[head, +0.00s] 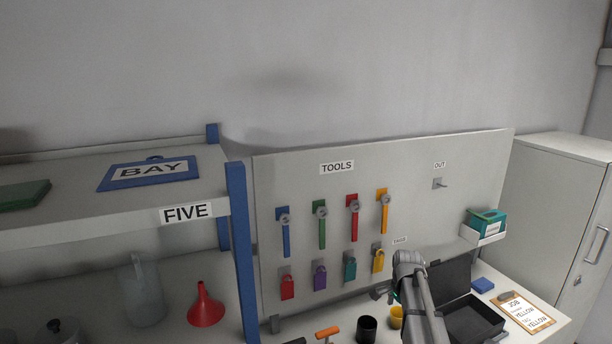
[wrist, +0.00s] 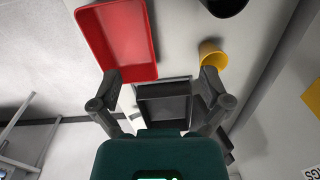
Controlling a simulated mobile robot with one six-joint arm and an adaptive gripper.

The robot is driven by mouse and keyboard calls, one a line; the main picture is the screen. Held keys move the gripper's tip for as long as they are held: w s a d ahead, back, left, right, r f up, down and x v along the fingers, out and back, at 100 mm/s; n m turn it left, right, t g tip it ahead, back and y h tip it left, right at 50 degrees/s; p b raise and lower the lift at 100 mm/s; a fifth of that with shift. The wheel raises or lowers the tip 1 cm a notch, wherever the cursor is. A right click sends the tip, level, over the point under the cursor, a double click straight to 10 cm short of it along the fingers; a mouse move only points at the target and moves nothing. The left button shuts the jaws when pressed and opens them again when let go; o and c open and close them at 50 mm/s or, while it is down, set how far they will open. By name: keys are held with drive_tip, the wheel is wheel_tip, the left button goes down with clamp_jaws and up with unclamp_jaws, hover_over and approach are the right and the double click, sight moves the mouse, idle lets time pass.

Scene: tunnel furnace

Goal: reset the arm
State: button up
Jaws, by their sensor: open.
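My arm (head: 418,295) rises from the lower edge of the head view, in front of the right part of the tool board. My gripper (wrist: 160,82) shows in the wrist view with its two dark fingers spread wide apart and nothing between them. In the head view the gripper is mostly hidden behind my arm. A black open case (head: 472,318) lies on the bench just right of my arm.
The tool board (head: 460,215) carries several coloured wrenches and padlocks. A black cup (head: 366,328) and a yellow cup (head: 396,318) stand beside my arm. A red tray (wrist: 118,40) shows in the wrist view. A clipboard (head: 526,313) lies right; a shelf (head: 100,232) stands left.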

drive_tip(key=s+a+f+n+b, duration=0.3)
drive_tip(key=s+a+n, duration=0.2)
drive_tip(key=s, duration=0.5)
drive_tip(key=s+a+f+n+b, duration=0.2)
drive_tip(key=s+a+n, duration=0.4)
drive_tip(key=s+n, duration=0.3)
drive_tip(key=shift+s+f+b, duration=0.4)
drive_tip(key=shift+s+f, duration=0.25)
drive_tip(key=shift+f, duration=0.05)
idle(0.7)
